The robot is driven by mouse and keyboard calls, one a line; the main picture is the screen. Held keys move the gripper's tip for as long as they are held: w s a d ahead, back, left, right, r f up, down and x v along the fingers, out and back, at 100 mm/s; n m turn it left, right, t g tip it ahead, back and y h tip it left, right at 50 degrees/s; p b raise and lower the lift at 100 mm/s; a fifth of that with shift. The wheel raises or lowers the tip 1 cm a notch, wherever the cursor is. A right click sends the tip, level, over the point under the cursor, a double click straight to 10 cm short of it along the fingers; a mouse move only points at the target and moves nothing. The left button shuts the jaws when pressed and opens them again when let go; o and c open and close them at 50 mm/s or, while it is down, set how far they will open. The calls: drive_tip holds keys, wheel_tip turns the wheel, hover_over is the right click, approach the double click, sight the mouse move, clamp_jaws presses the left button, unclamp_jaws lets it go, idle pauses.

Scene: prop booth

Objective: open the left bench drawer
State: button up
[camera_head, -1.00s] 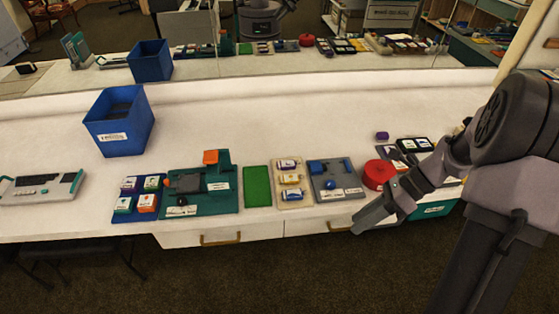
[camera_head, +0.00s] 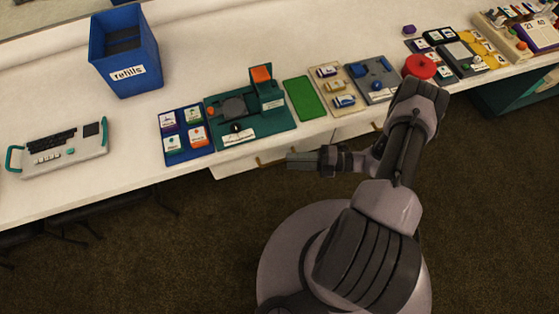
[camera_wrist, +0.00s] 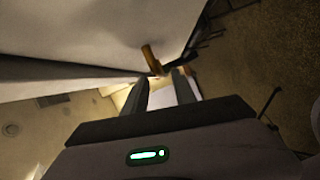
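The left bench drawer (camera_head: 232,168) has a pale front under the bench edge and looks shut. Its brass handle (camera_head: 262,161) shows just left of my gripper; the arm partly covers this area. My gripper (camera_head: 290,160) is below the bench edge, its fingers pointing left along the drawer front. In the wrist view, my gripper (camera_wrist: 160,88) has its two dark fingers apart with nothing visible between them. A brass handle (camera_wrist: 151,60) stands just beyond the fingertips, apart from them as far as I can tell.
The right drawer (camera_head: 350,130) is partly behind my arm. On the bench (camera_head: 195,85) stand a blue refills bin (camera_head: 122,55), a teal fixture (camera_head: 270,122), a green mat (camera_head: 304,98) and a red round object (camera_head: 419,67). The floor (camera_head: 190,250) in front is open.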

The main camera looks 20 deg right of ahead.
sight(279, 161)
drive_tip(key=x, duration=0.5)
drive_tip(key=shift+a+b, duration=0.15)
drive_tip(key=shift+b, duration=0.15)
clamp_jaws()
idle(1.0)
